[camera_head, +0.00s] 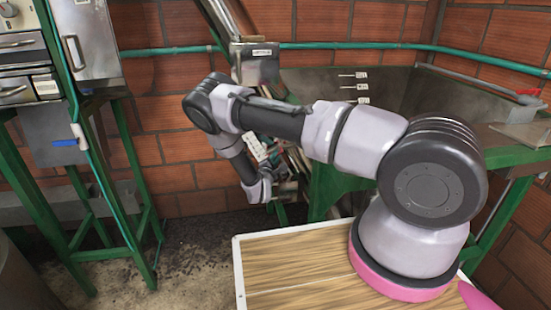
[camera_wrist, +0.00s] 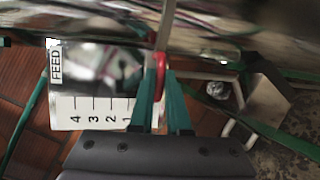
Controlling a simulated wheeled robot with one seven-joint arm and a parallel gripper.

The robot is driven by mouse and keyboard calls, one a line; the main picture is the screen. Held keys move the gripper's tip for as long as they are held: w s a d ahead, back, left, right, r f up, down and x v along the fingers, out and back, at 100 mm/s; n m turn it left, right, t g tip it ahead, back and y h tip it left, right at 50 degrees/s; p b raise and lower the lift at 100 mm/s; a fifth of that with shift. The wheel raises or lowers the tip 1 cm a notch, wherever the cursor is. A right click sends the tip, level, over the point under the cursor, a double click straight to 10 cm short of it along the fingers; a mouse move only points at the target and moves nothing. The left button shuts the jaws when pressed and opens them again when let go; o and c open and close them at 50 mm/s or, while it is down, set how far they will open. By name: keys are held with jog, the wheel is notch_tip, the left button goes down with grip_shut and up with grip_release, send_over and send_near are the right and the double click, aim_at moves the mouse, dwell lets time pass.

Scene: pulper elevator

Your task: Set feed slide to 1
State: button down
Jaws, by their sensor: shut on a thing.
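The feed slide's red handle (camera_wrist: 159,72) shows in the wrist view between the two teal fingers of my gripper (camera_wrist: 164,78), which is shut on it. A thin metal rod or plate edge runs up from the handle. To the left is a white scale plate (camera_wrist: 88,112) marked FEED, with numbers 4, 3, 2, 1 from left to right. The handle appears just right of the 1 mark; the finger partly covers that end of the plate. In the head view my arm hides the handle, and the fingers cannot be made out.
A green frame (camera_head: 325,190) and metal trough (camera_head: 390,90) stand behind my arm, against a brick wall (camera_head: 330,20). A green pipe (camera_head: 330,46) crosses the wall. A control cabinet (camera_head: 88,40) on green legs stands at left. Bare floor (camera_head: 195,260) lies between.

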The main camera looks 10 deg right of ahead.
dwell(0.4)
jog(key=shift+a+r, duration=0.35)
jog(key=shift+r, duration=0.2)
jog(key=shift+a+r, duration=0.3)
jog(key=shift+r, duration=0.25)
jog(key=c, duration=0.9)
grip_release()
jog(key=shift+s, duration=0.1)
jog(key=v, duration=1)
jog(key=shift+s+a, duration=0.15)
jog(key=shift+s, duration=0.15)
